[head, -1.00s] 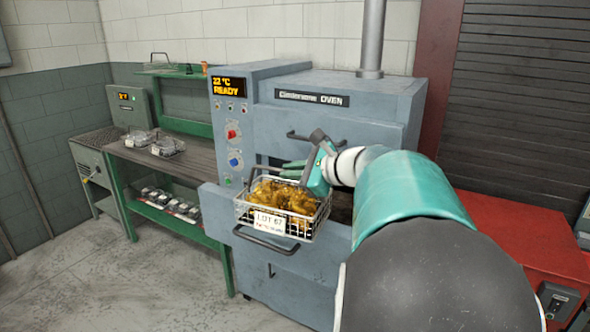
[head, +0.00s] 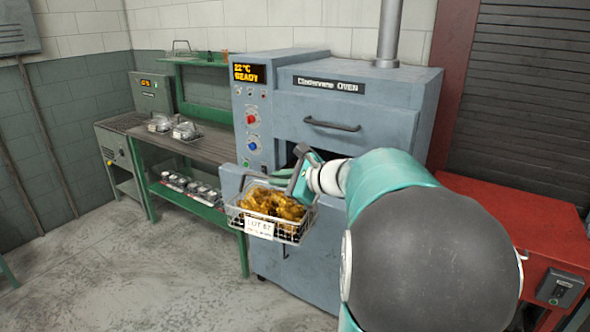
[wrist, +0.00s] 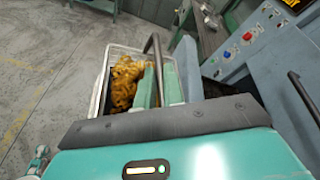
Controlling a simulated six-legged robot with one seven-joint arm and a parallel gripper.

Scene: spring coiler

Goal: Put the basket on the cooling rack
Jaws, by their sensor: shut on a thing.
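The wire basket (head: 292,234) is full of golden-brown coiled pieces and bears a white LOT 67 tag (head: 259,228). My gripper (head: 301,178) is shut on the basket's handle and holds the basket in the air, roughly level, in front of the oven's lower front. The wrist view shows the green fingers (wrist: 157,88) at the grey handle (wrist: 156,52), with the basket (wrist: 100,78) and its golden contents beyond them. I cannot pick out the cooling rack for certain in either view.
The grey oven (head: 350,107) stands behind my gripper, its opening partly hidden by my arm. A green bench (head: 212,148) at left carries small wire trays (head: 186,132), with more items on its lower shelf (head: 208,208). A red cabinet (head: 500,205) is at right. The left floor is clear.

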